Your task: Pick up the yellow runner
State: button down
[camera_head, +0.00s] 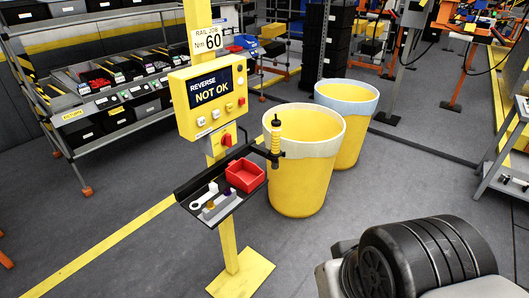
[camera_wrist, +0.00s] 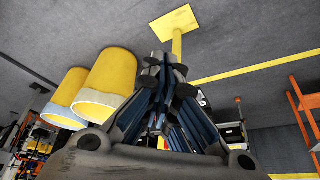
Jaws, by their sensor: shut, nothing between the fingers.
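A slim upright yellow tool with a black top (camera_head: 276,138), which looks like the yellow runner, sits in a black side bracket of the yellow stand. The bracket is beside a black tray (camera_head: 228,208) in the head view. My gripper (camera_wrist: 166,68) shows only in the wrist view, with its dark fingers close together and nothing seen between them. The wrist view looks upside down. The yellow tool cannot be made out there, and the gripper covers part of the stand. I cannot tell the exact distance from gripper to tool.
The stand carries a control box (camera_head: 212,95) reading "NOT OK". A red bin (camera_head: 245,174) and small metal parts lie in the tray. Two yellow bins (camera_head: 300,185) (camera_head: 347,130) stand close behind the tool. A shelf rack (camera_head: 110,100) is at left. Floor in front is clear.

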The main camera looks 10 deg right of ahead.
aim_at(276, 151)
jog(key=i+j, duration=0.6)
jog(key=i+j+u, duration=0.1)
jog(key=i+j, duration=0.5)
jog(key=i, duration=0.1)
